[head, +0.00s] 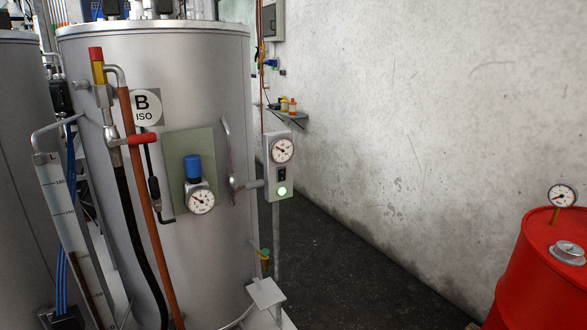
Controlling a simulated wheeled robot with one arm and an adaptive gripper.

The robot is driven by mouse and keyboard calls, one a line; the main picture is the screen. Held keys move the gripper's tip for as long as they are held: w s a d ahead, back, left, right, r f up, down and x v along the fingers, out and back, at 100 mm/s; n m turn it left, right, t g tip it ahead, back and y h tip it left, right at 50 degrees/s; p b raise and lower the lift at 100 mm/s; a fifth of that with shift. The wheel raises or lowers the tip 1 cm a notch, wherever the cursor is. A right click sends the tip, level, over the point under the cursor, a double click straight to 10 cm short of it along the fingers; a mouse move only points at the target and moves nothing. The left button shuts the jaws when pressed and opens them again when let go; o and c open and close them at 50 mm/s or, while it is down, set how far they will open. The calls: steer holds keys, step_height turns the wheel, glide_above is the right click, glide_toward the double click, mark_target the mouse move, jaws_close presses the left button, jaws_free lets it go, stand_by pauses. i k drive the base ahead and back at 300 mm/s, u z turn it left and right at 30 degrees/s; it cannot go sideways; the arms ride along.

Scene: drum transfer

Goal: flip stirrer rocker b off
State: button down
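Tank B (105,200) is a large grey cylinder with a "B ISO" label (146,107). To its right a small grey control box (269,160) is mounted on a post. The box carries a round gauge (283,150) at the top. Below the gauge is a small black stirrer rocker (283,174); it is too small to tell which way it is tilted. Under the rocker a round lamp (282,191) glows green. My gripper is not in view.
A grey lever handle (246,185) reaches close to the box's left side. A blue-capped regulator (193,168) with a gauge sits on the tank. A red drum (535,275) stands at lower right. Dark floor (370,270) between is clear.

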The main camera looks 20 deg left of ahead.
mark_target(281, 175)
steer(key=u, duration=0.45)
steer(key=i, duration=0.9)
steer(key=u, duration=1.55)
steer(key=i, duration=0.55)
steer(key=u, duration=0.45)
